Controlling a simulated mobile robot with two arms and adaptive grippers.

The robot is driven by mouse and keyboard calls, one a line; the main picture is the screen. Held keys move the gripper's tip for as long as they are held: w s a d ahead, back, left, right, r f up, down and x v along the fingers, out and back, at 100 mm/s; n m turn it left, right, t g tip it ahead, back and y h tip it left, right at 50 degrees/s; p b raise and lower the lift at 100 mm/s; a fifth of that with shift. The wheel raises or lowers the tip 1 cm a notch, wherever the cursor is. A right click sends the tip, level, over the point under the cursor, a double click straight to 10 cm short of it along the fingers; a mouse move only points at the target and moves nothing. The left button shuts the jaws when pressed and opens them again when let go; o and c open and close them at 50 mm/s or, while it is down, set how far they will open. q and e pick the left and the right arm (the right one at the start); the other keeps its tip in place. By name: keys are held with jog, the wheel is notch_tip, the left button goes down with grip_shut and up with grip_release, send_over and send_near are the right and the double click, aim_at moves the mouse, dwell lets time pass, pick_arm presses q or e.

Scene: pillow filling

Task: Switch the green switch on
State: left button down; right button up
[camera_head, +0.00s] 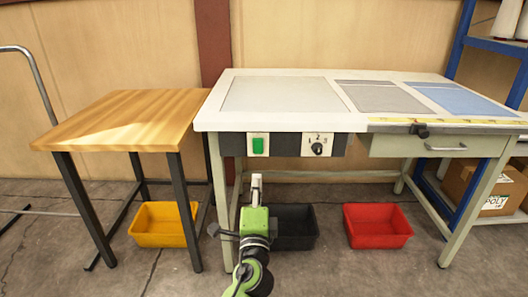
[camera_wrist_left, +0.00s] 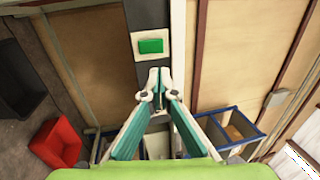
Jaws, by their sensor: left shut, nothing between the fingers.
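The green switch (camera_head: 257,146) sits on a white plate on the dark front panel of the white work table (camera_head: 215,119). It also shows in the left wrist view (camera_wrist_left: 151,46), just past the fingertips. It looks plain green; I cannot tell whether it is on or off. My left gripper (camera_head: 256,179) is in front of the table, a little below the switch in the head view. Its fingers are shut and empty in the left wrist view (camera_wrist_left: 159,76), and they appear apart from the switch. My right gripper is not in view.
A rotary dial (camera_head: 317,146) is right of the switch. A drawer (camera_head: 435,145) is farther right. A wooden table (camera_head: 122,115) stands left. Yellow (camera_head: 161,225), black (camera_head: 297,228) and red (camera_head: 377,225) bins are on the floor. A blue rack (camera_head: 492,45) is at the right.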

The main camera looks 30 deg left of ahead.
pick_arm(q)
send_near(258, 143)
jog(key=x, duration=0.6)
jog(key=shift+w+a+r, duration=0.15)
jog(key=shift+w+a, duration=0.1)
jog(key=shift+w, duration=0.15)
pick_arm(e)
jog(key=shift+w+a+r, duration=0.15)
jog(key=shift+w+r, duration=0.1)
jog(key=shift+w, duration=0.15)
